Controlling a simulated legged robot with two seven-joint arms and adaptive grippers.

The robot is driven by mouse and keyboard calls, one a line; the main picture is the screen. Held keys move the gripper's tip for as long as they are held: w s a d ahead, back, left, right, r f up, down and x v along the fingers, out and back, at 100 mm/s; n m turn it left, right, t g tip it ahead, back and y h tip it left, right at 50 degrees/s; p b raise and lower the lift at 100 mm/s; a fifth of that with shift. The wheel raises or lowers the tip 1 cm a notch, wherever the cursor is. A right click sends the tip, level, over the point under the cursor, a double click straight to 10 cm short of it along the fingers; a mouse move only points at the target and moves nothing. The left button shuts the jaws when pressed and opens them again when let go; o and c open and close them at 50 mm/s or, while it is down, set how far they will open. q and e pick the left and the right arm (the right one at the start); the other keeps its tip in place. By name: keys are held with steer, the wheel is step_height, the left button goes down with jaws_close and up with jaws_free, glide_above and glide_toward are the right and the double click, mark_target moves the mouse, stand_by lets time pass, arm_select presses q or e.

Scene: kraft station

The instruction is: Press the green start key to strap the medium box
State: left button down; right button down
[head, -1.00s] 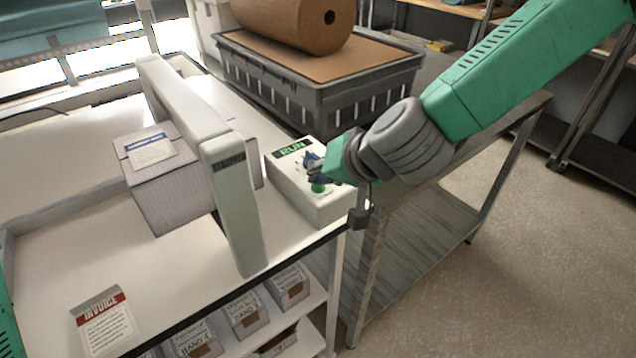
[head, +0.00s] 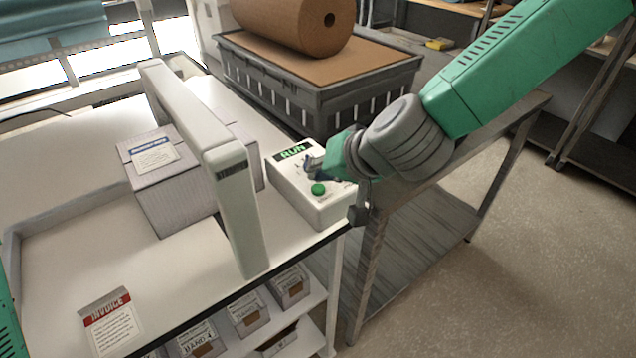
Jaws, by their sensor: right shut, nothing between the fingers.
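The green start key (head: 318,189) is a round green button on top of a white control box (head: 318,211) with a green RUN display (head: 293,151). My right gripper (head: 312,172) is shut and empty over the control box, just behind the key, and the key is uncovered. I cannot tell whether the fingertips touch the box. The medium box (head: 178,201), pale with a label on top, stands on the white table inside the strapping arch (head: 236,187). A slim green part of my left arm shows at the left edge; its gripper is out of view.
An invoice sheet (head: 112,325) lies on the table (head: 185,268) at front left. A grey crate (head: 310,95) with a brown paper roll (head: 300,22) stands behind the control box. Small labelled boxes (head: 245,312) sit on the shelf below. A grey cart (head: 425,215) stands at right.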

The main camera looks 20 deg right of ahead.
mark_target(319, 188)
step_height(319, 188, up, 5)
steer(key=p, duration=0.5)
steer(key=shift+r, duration=0.1)
stand_by(0.3)
